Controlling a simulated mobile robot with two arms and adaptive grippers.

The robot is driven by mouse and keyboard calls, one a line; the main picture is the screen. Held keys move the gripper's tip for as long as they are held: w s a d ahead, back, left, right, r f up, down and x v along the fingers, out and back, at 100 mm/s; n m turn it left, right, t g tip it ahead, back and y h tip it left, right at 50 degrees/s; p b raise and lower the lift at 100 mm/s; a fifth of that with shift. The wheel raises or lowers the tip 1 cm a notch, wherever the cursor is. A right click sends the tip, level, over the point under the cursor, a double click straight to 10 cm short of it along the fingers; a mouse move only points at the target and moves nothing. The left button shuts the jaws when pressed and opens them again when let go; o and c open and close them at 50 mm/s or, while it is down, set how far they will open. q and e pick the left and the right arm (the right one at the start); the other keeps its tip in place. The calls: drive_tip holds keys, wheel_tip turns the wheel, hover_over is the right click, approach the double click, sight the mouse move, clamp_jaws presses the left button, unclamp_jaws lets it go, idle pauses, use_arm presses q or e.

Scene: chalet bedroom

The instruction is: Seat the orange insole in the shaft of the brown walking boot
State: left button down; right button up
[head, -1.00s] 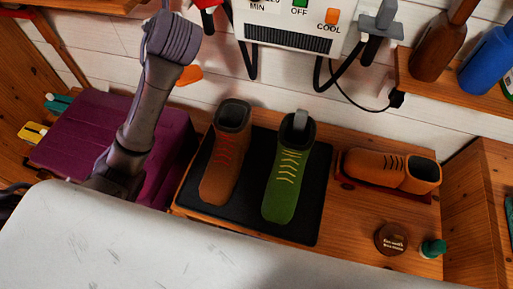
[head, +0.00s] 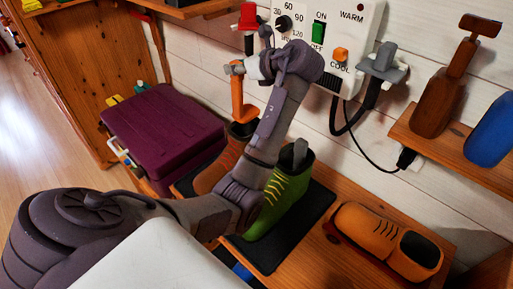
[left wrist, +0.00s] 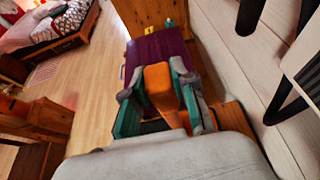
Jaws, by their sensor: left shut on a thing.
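The orange insole (head: 238,99) hangs upright in my left gripper (head: 240,70), which is shut on its upper end. In the left wrist view the orange insole (left wrist: 161,88) shows between the teal finger pads of my left gripper (left wrist: 163,95). The brown walking boot (head: 213,172) stands on a black mat, its dark opening (head: 243,130) just below the insole's lower end. I cannot tell whether the insole's tip is above the opening or slightly in it. My forearm hides part of the boot. My right gripper is not in view.
A green boot (head: 284,195) with a grey insert (head: 299,152) stands right beside it, partly behind my arm. A control box (head: 330,40) is on the wall behind. An orange-brown shoe (head: 375,235) lies at right. A purple case (head: 165,130) is at left.

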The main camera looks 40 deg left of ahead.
sight(240, 122)
use_arm(q)
drive_tip(key=shift+d+f, duration=0.15)
drive_tip(key=shift+f, duration=0.25)
wheel_tip(240, 122, down, 11)
drive_tip(key=shift+f+b, duration=0.15)
drive_tip(key=shift+b, duration=0.45)
drive_tip(key=shift+f, duration=0.65)
wheel_tip(240, 122, down, 5)
drive_tip(key=shift+r+b, duration=0.15)
drive_tip(key=shift+b, duration=0.2)
drive_tip(key=shift+s, duration=0.1)
drive_tip(key=c, duration=0.9)
unclamp_jaws()
drive_tip(key=shift+f, duration=0.2)
drive_tip(key=shift+c, duration=0.2)
